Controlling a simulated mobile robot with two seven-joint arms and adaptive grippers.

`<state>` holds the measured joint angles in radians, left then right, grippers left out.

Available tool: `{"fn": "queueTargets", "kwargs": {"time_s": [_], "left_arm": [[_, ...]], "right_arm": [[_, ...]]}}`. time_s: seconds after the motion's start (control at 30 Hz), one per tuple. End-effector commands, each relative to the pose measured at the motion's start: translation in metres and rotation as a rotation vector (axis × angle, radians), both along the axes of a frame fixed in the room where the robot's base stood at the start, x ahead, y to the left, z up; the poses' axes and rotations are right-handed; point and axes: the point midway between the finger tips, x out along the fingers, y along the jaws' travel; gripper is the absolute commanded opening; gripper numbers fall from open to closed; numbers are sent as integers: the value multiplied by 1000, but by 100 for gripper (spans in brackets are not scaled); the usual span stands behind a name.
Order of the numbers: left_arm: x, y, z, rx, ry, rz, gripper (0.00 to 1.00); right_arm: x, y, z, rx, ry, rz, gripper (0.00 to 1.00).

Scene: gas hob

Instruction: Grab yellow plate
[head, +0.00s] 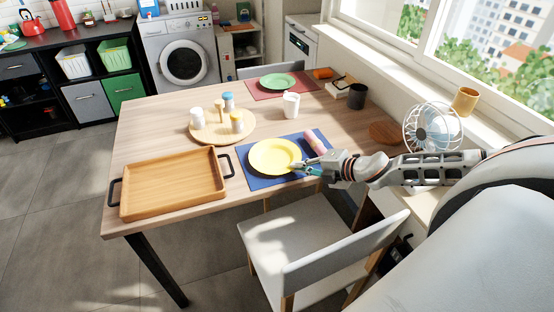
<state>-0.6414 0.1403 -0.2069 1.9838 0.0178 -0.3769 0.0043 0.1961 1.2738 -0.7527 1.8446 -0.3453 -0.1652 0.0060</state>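The yellow plate (274,155) lies flat on a blue placemat (262,183) near the front edge of the wooden table. My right gripper (302,166) reaches in from the right, at the plate's right rim. Its two fingers look spread apart, with the tips at or just over the rim; I cannot tell whether they touch it. The gripper hides a small part of the mat and the plate's edge. My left gripper is not in view.
A pink rolled item (316,141) lies beside the plate, close to my gripper. A wooden tray (172,184) with black handles is left of the mat. A round board (205,133) holds shakers. A white cup (291,104) stands behind the plate. A chair (300,240) stands in front.

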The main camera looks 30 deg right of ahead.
Motion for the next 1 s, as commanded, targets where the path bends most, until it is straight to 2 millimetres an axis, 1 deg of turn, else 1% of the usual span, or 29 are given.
{"fn": "queueTargets", "kwargs": {"time_s": [0.17,0.27,0.37,0.47,0.57,0.77,0.9,1.0], "left_arm": [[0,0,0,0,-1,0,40],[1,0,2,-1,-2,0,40],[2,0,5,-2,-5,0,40],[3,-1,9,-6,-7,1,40],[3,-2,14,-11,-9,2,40],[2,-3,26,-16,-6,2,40],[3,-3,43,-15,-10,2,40],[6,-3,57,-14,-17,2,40]], "right_arm": [[0,0,0,-1,1,0,0],[0,0,4,-1,1,0,0],[0,0,13,-2,-1,1,0],[1,0,27,-2,-4,3,0],[1,0,46,-4,-7,2,0],[1,-1,96,-3,-9,1,0],[1,-1,132,-2,-7,0,0],[1,0,154,-1,-7,0,0]]}}
